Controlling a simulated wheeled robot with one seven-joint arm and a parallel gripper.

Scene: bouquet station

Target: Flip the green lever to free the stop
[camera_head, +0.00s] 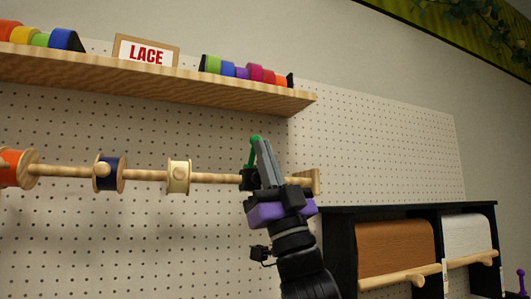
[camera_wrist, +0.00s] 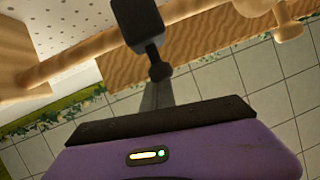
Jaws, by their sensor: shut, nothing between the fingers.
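The green lever (camera_head: 253,152), with a round green knob on top, stands upright from the black stop (camera_head: 246,180) on the wooden rod. My gripper (camera_head: 262,144) is shut and empty. In the head view its grey fingers point up right beside the lever and overlap it; I cannot tell whether they touch. The fingers and wrist hide part of the stop and rod. In the wrist view a black block (camera_wrist: 137,20), apparently the stop, sits on the rod, with a dark stem and knob below it. No green shows on it there.
The rod (camera_head: 145,175) carries an orange spool (camera_head: 14,168), a navy spool (camera_head: 107,173) and a cream spool (camera_head: 179,177) left of the stop. A wooden bracket (camera_head: 313,181) holds its right end. A shelf (camera_head: 150,82) hangs above. A black cabinet (camera_head: 340,250) stands lower right.

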